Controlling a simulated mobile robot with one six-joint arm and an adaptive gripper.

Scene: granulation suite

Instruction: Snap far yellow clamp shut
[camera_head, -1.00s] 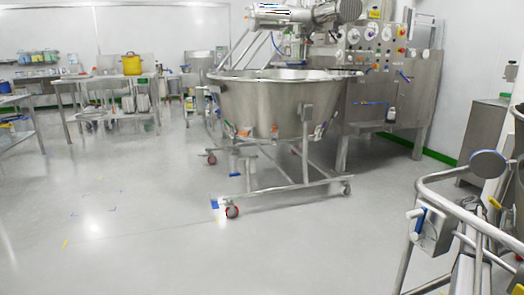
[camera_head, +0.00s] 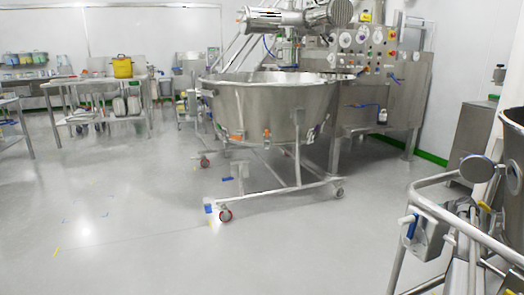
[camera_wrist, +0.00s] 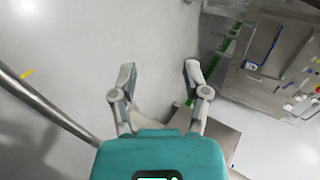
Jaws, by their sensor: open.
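My gripper (camera_wrist: 158,73) is open and empty in the wrist view, its two grey fingers apart above the teal palm. Pale floor shows between and beyond the fingers. A small yellow piece (camera_head: 484,207), possibly a clamp, sits among the metal fittings at the right of the head view. It is too small to tell whether it is open or shut. In the wrist view a small yellow mark (camera_wrist: 27,73) lies by a metal rail on the left; I cannot tell whether it is a clamp or floor tape. No clamp shows between my fingers.
A tubular metal frame (camera_head: 440,212) with a round disc (camera_head: 475,168) stands close at the right. A large steel bowl (camera_head: 270,108) on a wheeled frame is mid-room, with a control cabinet (camera_head: 385,85) behind. Open floor (camera_head: 130,210) lies front left.

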